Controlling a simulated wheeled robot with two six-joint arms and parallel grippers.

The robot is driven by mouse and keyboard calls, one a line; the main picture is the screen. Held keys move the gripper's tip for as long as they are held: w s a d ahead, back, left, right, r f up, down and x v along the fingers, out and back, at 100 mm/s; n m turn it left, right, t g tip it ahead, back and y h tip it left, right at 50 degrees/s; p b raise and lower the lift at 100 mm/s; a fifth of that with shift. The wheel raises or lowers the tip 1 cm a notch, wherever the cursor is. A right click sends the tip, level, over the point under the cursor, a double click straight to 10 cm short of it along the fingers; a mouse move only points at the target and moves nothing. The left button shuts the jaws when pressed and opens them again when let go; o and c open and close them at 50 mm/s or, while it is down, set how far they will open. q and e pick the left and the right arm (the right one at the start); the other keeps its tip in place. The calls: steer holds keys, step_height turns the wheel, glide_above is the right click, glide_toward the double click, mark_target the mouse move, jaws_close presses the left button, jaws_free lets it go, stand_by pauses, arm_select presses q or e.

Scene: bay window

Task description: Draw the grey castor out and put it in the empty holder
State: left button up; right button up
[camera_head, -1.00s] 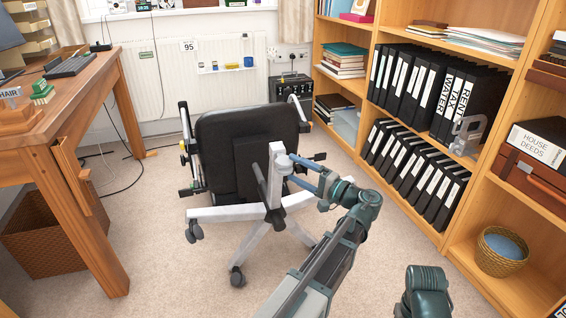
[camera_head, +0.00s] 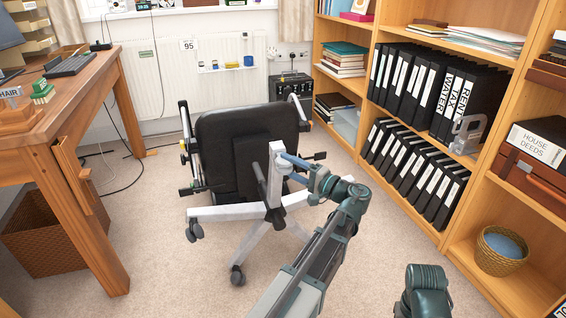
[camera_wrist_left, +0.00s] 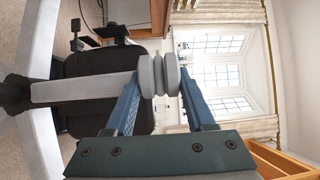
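The office chair (camera_head: 248,140) lies tipped over on the carpet, its pale star base towards me. One base leg (camera_head: 275,170) points up, and the grey castor (camera_wrist_left: 160,75) is at its end. In the head view my left gripper (camera_head: 291,162) reaches this castor from the right and partly hides it. In the left wrist view, the blue fingers of my left gripper (camera_wrist_left: 162,88) stand apart, one on each side of the castor. I cannot tell whether they touch it. My right gripper is out of view. I cannot make out which thing is the empty holder.
A wooden desk (camera_head: 60,120) stands at the left with a wicker basket (camera_head: 50,230) under it. A bookcase (camera_head: 455,215) with black binders fills the right. A clear stand (camera_head: 467,135) is on its shelf. Carpet is clear in front.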

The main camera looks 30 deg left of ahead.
arm_select(q)
jaws_close()
steer(key=shift+s+d+f, duration=0.1)
steer(key=shift+s+d, duration=0.4)
steer(key=shift+d, duration=0.1)
stand_by(0.8)
steer(key=shift+s+d+f, duration=0.15)
steer(key=shift+s+d, duration=0.85)
steer(key=shift+d, duration=0.25)
